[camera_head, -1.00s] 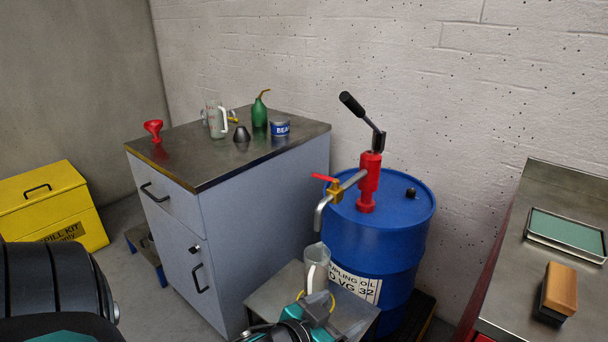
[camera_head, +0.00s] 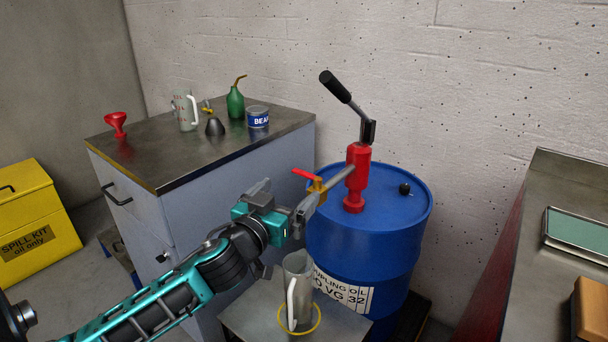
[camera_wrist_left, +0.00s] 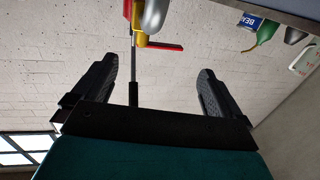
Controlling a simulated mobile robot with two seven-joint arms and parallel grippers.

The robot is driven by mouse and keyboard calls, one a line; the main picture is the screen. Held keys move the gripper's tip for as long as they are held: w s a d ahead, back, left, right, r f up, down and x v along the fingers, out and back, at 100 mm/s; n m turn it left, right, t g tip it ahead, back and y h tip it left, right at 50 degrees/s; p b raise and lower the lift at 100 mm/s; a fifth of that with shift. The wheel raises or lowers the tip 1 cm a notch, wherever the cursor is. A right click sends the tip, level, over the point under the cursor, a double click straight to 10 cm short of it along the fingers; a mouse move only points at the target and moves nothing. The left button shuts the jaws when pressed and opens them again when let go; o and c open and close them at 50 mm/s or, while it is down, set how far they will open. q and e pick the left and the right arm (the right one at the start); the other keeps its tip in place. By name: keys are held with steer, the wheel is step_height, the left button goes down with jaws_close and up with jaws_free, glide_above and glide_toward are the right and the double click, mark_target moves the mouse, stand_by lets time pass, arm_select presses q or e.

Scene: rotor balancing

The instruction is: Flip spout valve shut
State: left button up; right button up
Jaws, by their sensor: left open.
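The spout valve has a red lever handle (camera_head: 304,173) on a yellow body (camera_head: 317,186), fitted on the grey spout pipe (camera_head: 338,178) of the red pump (camera_head: 357,178). The handle points left, roughly along the pipe. My left gripper (camera_head: 281,203) is open and empty, just left of and below the valve; it hides part of the spout. In the left wrist view, the red handle (camera_wrist_left: 165,46), yellow body (camera_wrist_left: 138,20) and grey spout (camera_wrist_left: 154,14) show beyond the open fingers (camera_wrist_left: 153,82), with a visible gap. My right gripper is not in view.
The pump stands on a blue drum (camera_head: 370,240). A clear jug (camera_head: 298,270) with a white handle stands below the spout on a low grey stand (camera_head: 245,318). A cabinet (camera_head: 150,165) holding several items is at left. A steel bench (camera_head: 510,250) is at right.

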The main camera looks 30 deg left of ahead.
mark_target(305, 174)
arm_select(q)
steer(key=w, duration=0.5)
steer(key=w+a, duration=0.1)
steer(key=w, duration=0.2)
steer(key=shift+w, duration=0.35)
steer(key=shift+a, duration=0.15)
steer(key=c, duration=0.9)
